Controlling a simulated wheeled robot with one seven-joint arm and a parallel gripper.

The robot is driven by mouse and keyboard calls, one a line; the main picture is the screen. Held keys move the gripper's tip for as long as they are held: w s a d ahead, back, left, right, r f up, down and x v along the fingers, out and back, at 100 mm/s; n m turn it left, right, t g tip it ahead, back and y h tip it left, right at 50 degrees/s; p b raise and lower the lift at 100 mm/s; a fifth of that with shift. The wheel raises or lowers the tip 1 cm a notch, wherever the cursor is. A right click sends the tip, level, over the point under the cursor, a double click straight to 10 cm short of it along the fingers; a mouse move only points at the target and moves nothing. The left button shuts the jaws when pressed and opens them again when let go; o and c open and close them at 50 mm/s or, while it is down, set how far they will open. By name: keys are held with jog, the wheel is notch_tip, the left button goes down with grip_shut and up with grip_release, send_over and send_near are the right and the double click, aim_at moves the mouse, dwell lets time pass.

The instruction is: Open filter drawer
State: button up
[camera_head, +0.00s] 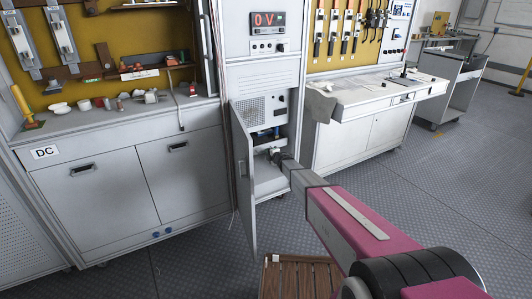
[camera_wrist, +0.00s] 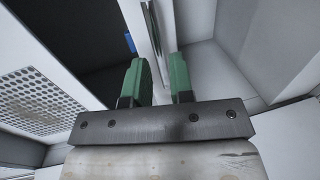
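The cabinet's tall door (camera_head: 243,165) stands swung open in the head view, showing the inside (camera_head: 268,180). My gripper (camera_head: 274,155) reaches into this opening; its fingers are too small to make out there. In the wrist view, my gripper (camera_wrist: 160,80) has two green fingers standing apart with a gap between them. A thin pale upright strip (camera_wrist: 153,30) runs between and beyond the fingertips; I cannot tell whether they touch it. No filter drawer can be clearly made out. A perforated grey panel (camera_wrist: 38,103) is at the left.
A white DC cabinet (camera_head: 100,178) stands left of the open door. A white workbench (camera_head: 365,95) stands to the right. A slatted wooden platform (camera_head: 300,280) lies on the floor below my arm. The floor (camera_head: 470,190) at the right is clear.

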jog(key=x, duration=0.3)
jog(key=shift+w+a+f, duration=0.1)
jog(key=shift+w+a, duration=0.15)
jog(key=shift+w, duration=0.1)
grip_shut()
jog(key=f+v, duration=0.2)
jog(key=v, duration=0.7)
jog(key=f+v, duration=0.1)
jog(key=v, duration=0.9)
jog(key=shift+s+d+f, duration=0.25)
jog(key=shift+s+f, duration=0.15)
jog(key=shift+s, duration=0.05)
grip_release()
